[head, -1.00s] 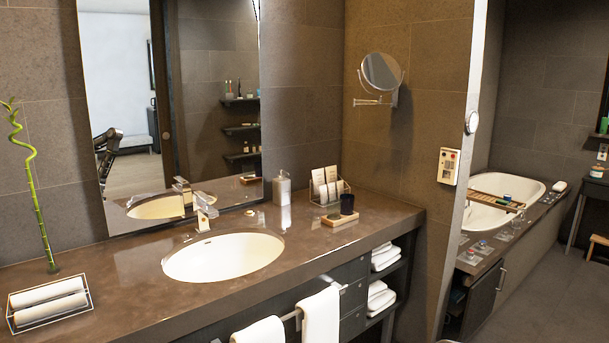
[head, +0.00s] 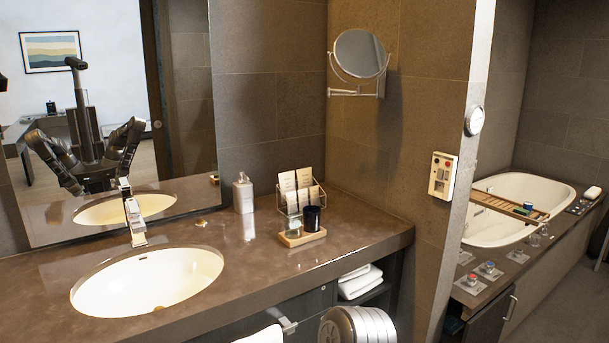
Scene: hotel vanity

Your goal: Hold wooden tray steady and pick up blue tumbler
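The small wooden tray (head: 290,241) lies on the brown vanity counter, right of the basin. The dark blue tumbler (head: 312,219) stands upright on the right part of the tray. A small clear glass (head: 293,226) stands beside it on the tray's left part. Neither of my grippers shows directly. My body and raised arms show as a reflection in the mirror, where finger positions are unclear.
A wire rack with cards (head: 301,187) stands just behind the tumbler. A soap dispenser (head: 243,193) and a tall faucet (head: 132,215) are farther left, by the white basin (head: 150,282). A round mirror (head: 360,54) juts from the wall above. The counter left of the tray is clear.

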